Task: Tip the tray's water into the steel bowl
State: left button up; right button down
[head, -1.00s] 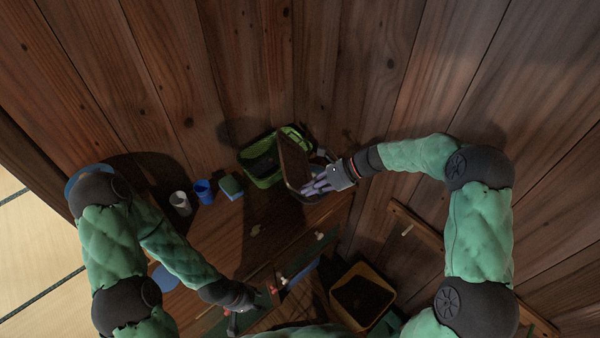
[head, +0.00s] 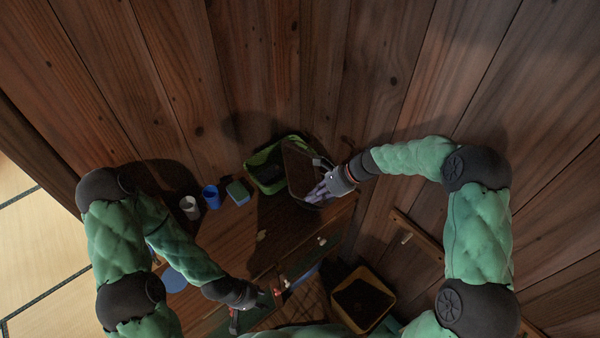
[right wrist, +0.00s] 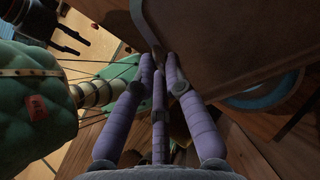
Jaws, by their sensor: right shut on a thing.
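The tray (head: 302,168) is a dark brown, rectangular thing with a thin rim, held tilted beside the green basket. My right gripper (head: 322,190) is shut on its right edge. In the right wrist view the fingers pinch the rim of the tray (right wrist: 235,50), whose broad brown face fills the upper right. No water can be made out. A round, bluish-rimmed vessel (right wrist: 268,97) shows partly behind the tray in that view; I cannot tell if it is the steel bowl. My left gripper (head: 236,320) is low in the head view, apart from the tray, its fingers too dark to read.
A green basket (head: 262,182) stands at the wall left of the tray. A blue disc (head: 173,280) and a yellow-rimmed bin (head: 385,318) are nearer.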

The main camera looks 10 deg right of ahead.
jog(key=shift+r+h+p, duration=0.5)
jog(key=shift+h+p, duration=0.5)
jog(key=shift+p, duration=2)
jog(key=shift+r+h+p, duration=0.5)
jog(key=shift+h+p, duration=0.5)
jog(key=shift+p, duration=1.95)
jog(key=shift+r+h+p, duration=0.45)
jog(key=shift+h+p, duration=0.45)
jog(key=shift+p, duration=1.45)
jog(key=shift+r+h+b, duration=0.2)
jog(key=shift+h+b, duration=0.3)
jog(key=shift+h, duration=0.1)
jog(key=shift+r+h+b, duration=0.1)
jog(key=shift+h+b, duration=0.3)
jog(key=shift+b, duration=0.5)
jog(key=shift+r+h+b, duration=0.15)
jog(key=shift+h+b, duration=0.15)
jog(key=shift+b, duration=0.2)
jog(key=shift+r, duration=0.1)
